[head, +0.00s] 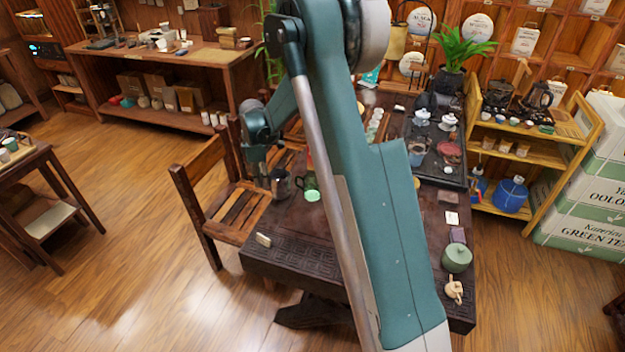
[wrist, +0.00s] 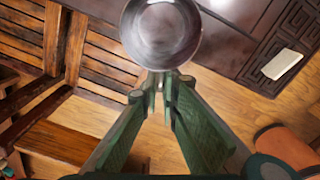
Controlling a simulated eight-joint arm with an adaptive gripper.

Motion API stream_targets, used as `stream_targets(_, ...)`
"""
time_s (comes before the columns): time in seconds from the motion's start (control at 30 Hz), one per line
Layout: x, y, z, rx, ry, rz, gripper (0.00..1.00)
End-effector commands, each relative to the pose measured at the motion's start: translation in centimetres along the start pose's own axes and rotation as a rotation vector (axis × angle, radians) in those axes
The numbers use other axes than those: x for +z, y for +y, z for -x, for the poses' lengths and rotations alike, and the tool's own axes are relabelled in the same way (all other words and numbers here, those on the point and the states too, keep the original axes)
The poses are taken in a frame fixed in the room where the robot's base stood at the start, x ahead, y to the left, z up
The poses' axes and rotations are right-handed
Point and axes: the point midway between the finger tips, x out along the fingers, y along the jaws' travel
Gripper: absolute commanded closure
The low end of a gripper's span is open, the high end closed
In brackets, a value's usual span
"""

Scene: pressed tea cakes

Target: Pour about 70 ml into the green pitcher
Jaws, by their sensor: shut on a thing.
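The green pitcher (head: 311,188) stands on the dark tea table (head: 285,232) near its left edge, with a bright green base. My gripper (head: 268,172) is just left of it in the head view. In the wrist view, my gripper (wrist: 161,80) is shut on a round grey vessel (wrist: 160,35), whose open mouth faces the camera. This vessel (head: 281,184) also shows in the head view, dark and close beside the green pitcher. It looks roughly upright. I cannot tell how much liquid is in either one. The green pitcher is not seen in the wrist view.
A wooden chair (head: 215,190) stands close at the table's left. A small pale block (head: 263,240) lies at the table's front left corner. A green lidded jar (head: 457,258) sits at the front right. My arm hides the table's middle. Small cups (head: 374,125) stand farther back.

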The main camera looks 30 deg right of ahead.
Motion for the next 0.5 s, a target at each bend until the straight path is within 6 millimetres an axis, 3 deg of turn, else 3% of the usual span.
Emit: stream_targets(0.5, 2.0, 0.1, 2.6, -0.001, 0.200, -0.009, 1.00)
